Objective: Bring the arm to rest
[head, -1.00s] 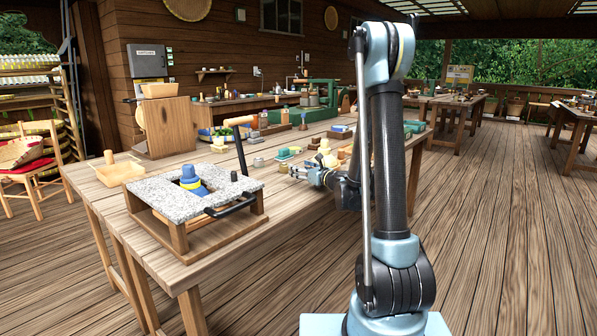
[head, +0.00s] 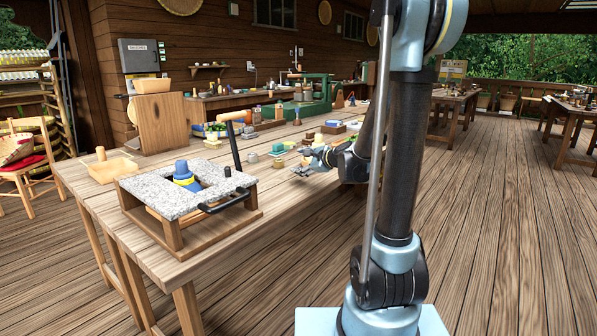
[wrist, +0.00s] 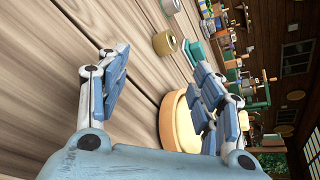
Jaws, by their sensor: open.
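My gripper (head: 309,166) is low over the worktable (head: 255,215), to the right of the granite-topped stand.
A wooden tray (head: 112,170) lies at the left. Small blocks and pots crowd the table behind my gripper. The table's near edge is clear.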

